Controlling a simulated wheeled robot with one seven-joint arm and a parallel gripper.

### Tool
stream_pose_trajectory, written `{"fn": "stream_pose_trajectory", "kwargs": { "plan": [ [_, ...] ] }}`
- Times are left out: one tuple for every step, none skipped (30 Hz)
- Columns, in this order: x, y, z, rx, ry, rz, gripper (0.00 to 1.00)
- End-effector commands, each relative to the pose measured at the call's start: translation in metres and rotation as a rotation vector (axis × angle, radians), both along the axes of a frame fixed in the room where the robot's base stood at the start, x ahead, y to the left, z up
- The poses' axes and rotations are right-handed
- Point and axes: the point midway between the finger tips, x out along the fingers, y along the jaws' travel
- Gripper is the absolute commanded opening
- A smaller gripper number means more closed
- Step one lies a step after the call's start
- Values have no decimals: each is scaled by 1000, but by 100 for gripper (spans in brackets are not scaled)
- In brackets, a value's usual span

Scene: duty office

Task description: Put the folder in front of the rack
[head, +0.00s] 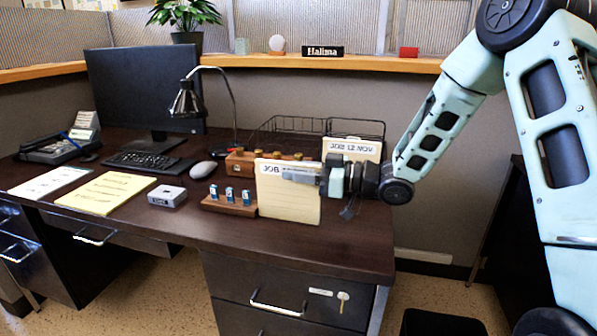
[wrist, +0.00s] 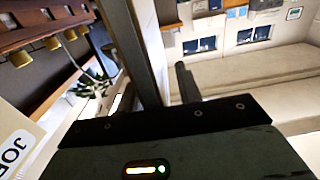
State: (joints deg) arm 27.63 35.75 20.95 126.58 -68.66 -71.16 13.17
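In the head view a cream folder (head: 290,207) with a white JOB label stands upright near the desk's front edge. My gripper (head: 303,174) reaches it from the right; one finger lies across its upper front and hides part of the label. My gripper appears shut on the folder. In the wrist view the fingers (wrist: 145,55) straddle a thin pale edge. The black wire rack (head: 292,124) stands behind on the desk. A second folder (head: 352,150), labelled JOB 12 NOV, stands upright at its right part. I cannot tell if the held folder touches the desk.
A wooden block with small blue-topped stamps (head: 230,204) stands just left of the held folder. A knobbed wooden holder (head: 240,163) is behind it. The desk's front right corner is clear.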

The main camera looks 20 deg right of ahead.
Motion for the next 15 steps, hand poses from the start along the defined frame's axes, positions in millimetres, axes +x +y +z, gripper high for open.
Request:
{"fn": "stream_pose_trajectory", "kwargs": {
  "plan": [
    [-1,-2,2,-1,-1,-1,34],
    [-3,-5,2,-1,1,-2,34],
    [-6,-9,2,-1,1,-3,34],
    [-8,-13,2,-1,1,-3,34],
    [-11,-18,2,-1,1,-4,34],
    [-16,-24,3,-1,1,-5,34],
    [-20,-29,3,-1,1,-4,34],
    [-24,-35,3,-1,1,-6,34],
    [-29,-42,3,-2,1,-5,34],
    [-33,-47,3,0,1,-6,34],
    [-37,-52,2,0,1,-5,34],
    [-42,-59,2,0,1,-5,34],
    [-45,-64,3,0,1,-5,34],
    [-48,-69,2,0,0,-5,34],
    [-53,-74,2,-1,1,-4,34]
  ]
}}
